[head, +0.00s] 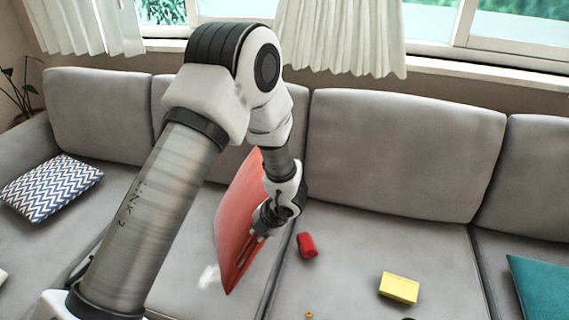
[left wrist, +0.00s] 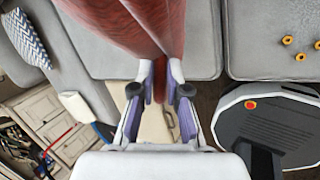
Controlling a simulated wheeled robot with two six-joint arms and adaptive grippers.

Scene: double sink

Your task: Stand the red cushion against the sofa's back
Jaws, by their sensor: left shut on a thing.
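The red cushion (head: 236,220) is held on edge, tilted, above the seat of the grey sofa (head: 345,275), in front of the sofa's back (head: 405,150). My left gripper (head: 257,236) is shut on the cushion's near edge. In the left wrist view the cushion (left wrist: 128,22) fills the top middle, its edge between the fingers (left wrist: 160,88). My arm hides part of the cushion and the backrest behind it. I cannot tell whether the cushion touches the seat. My right gripper is in neither view.
A small red object (head: 307,245) and a yellow block (head: 399,287) lie on the seat to the right. A teal cushion (head: 542,288) is at far right, a zigzag cushion (head: 52,188) at left. A white item (head: 208,277) lies near the red cushion.

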